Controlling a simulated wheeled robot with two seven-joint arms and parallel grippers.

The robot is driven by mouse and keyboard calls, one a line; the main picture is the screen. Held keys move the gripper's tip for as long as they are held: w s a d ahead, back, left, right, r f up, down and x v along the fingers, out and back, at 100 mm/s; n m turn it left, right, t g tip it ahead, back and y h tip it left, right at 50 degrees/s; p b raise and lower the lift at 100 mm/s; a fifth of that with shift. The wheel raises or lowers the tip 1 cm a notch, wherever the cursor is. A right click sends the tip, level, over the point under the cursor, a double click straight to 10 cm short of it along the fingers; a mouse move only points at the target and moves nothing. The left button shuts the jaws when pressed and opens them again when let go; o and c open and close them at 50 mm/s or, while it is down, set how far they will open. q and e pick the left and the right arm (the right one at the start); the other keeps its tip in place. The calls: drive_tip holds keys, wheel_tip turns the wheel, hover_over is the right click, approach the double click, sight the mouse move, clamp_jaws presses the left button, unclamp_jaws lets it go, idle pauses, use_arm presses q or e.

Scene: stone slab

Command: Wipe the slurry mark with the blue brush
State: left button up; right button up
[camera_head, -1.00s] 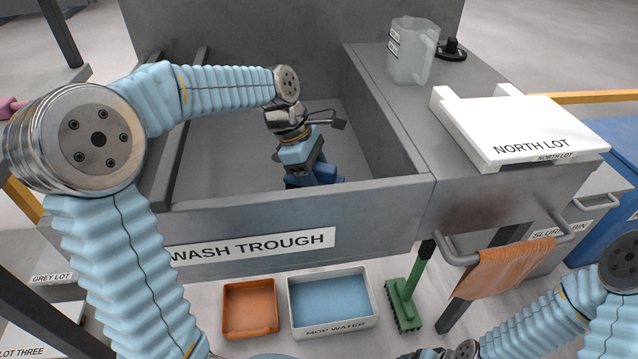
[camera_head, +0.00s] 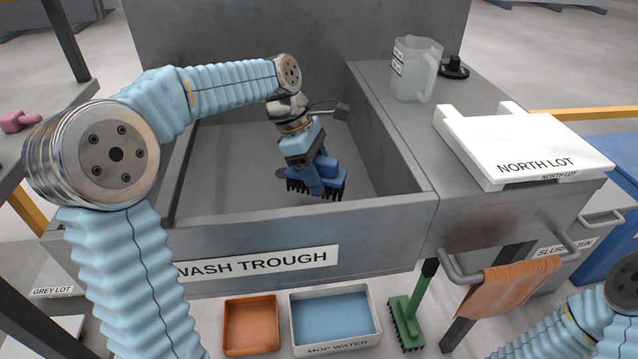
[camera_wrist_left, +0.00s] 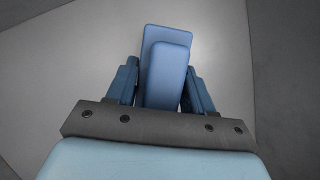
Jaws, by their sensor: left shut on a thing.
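The blue brush (camera_head: 322,180) has a blue body and dark bristles that point down. My left gripper (camera_head: 314,184) is shut on it and holds it inside the grey wash trough (camera_head: 235,228), near the front wall. In the left wrist view the blue brush (camera_wrist_left: 166,75) sits between the two fingers of my left gripper (camera_wrist_left: 163,90). I cannot tell whether the bristles touch the trough floor. I see no slurry mark for certain; a faint brown smudge (camera_head: 480,238) shows on the counter's front face. My right gripper is out of view.
A clear jug (camera_head: 414,70) and a white North Lot board (camera_head: 525,145) are on the counter to the right. Below stand an orange tray (camera_head: 250,325), a mop water tray (camera_head: 335,318) and a green brush (camera_head: 406,320). An orange cloth (camera_head: 510,288) hangs on a rail.

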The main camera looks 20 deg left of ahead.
sight(321, 159)
use_arm(q)
drive_tip(key=shift+r, duration=0.95)
drive_tip(key=shift+r, duration=0.15)
drive_tip(key=shift+r, duration=1.35)
